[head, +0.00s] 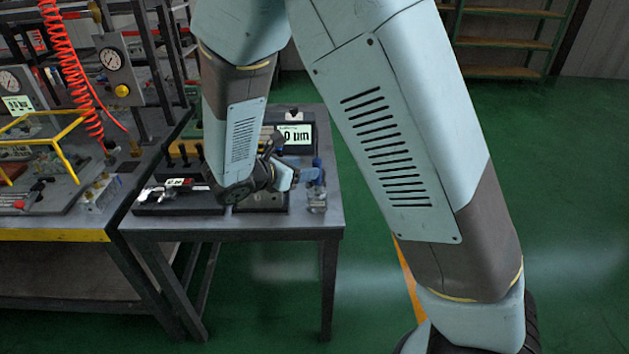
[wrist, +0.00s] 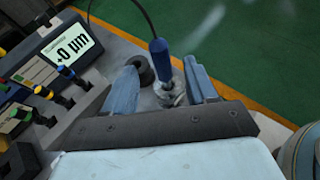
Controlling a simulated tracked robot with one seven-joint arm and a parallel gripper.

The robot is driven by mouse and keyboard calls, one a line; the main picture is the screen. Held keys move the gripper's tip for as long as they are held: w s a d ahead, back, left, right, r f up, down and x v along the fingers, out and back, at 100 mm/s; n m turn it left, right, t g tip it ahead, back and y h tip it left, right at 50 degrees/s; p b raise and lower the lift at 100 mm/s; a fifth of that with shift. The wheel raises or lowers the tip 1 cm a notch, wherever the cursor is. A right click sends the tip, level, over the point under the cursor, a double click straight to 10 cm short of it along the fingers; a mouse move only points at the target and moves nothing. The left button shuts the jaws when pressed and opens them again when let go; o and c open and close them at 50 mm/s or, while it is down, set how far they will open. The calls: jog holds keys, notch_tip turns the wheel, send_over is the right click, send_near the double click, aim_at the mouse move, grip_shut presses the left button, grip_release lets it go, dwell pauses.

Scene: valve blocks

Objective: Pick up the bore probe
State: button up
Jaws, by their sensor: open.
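The bore probe (wrist: 160,60) stands roughly upright with a blue handle and a dark cable running from its top. Its lower end meets a shiny metal piece (wrist: 172,92); whether it sits inside that piece is unclear. In the head view the blue handle (head: 317,168) shows at the right edge of the small table. My gripper (wrist: 161,76) is open, with one blue finger on each side of the probe. The wrist view shows no clear contact. In the head view my gripper (head: 305,176) is beside the probe, partly hidden by my wrist.
A gauge display (wrist: 70,48) reading "+0 µm" stands on the table (head: 290,224); coloured-knob tools (wrist: 40,92) are near it. A dark round ring (wrist: 142,68) lies beside the probe. A black tray (head: 178,208) is at the left. Green floor is clear beyond the table's right edge.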

aim_at(317, 183)
jog(key=shift+x, duration=4.2)
jog(key=shift+c, duration=0.2)
jog(key=shift+r, duration=0.1)
grip_shut()
